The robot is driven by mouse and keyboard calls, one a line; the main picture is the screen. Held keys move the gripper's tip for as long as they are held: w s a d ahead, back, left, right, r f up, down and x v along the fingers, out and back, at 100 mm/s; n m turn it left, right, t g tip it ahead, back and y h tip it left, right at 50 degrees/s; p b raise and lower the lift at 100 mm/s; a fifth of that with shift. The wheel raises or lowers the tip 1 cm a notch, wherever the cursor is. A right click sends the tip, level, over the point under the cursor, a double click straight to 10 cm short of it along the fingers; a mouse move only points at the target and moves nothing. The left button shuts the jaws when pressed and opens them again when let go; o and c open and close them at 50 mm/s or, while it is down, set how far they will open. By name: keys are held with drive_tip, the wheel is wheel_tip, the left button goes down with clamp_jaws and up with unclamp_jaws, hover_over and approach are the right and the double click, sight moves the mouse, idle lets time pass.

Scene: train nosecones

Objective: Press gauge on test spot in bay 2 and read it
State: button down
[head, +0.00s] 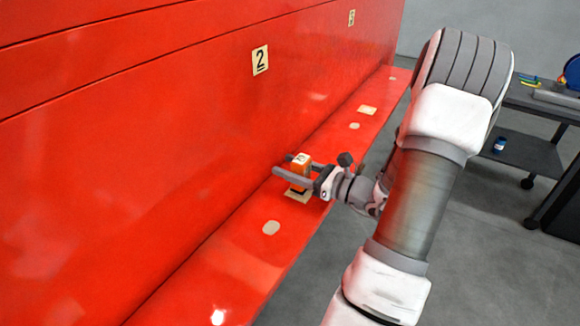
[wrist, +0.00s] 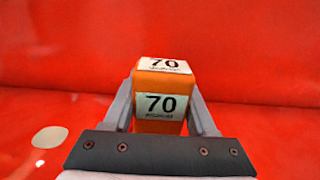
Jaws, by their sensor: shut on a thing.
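An orange gauge (head: 301,168) with white labels is between the fingers of my gripper (head: 290,171), which is shut on it. In the wrist view the gauge (wrist: 161,95) shows "70" on its top label and on its front label, and a grey finger touches each side. The gauge looks upright over a pale square patch (head: 298,195) on the red ledge. I cannot tell whether its base touches the patch. The bay 2 sign (head: 260,60) is on the red wall above, left of the gripper.
A sign for another bay (head: 351,17) is farther along. A dark cart (head: 520,150) stands at the right, beyond open grey floor.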

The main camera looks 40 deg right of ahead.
wheel_tip(320, 180, up, 6)
drive_tip(key=p, duration=0.4)
idle(1.7)
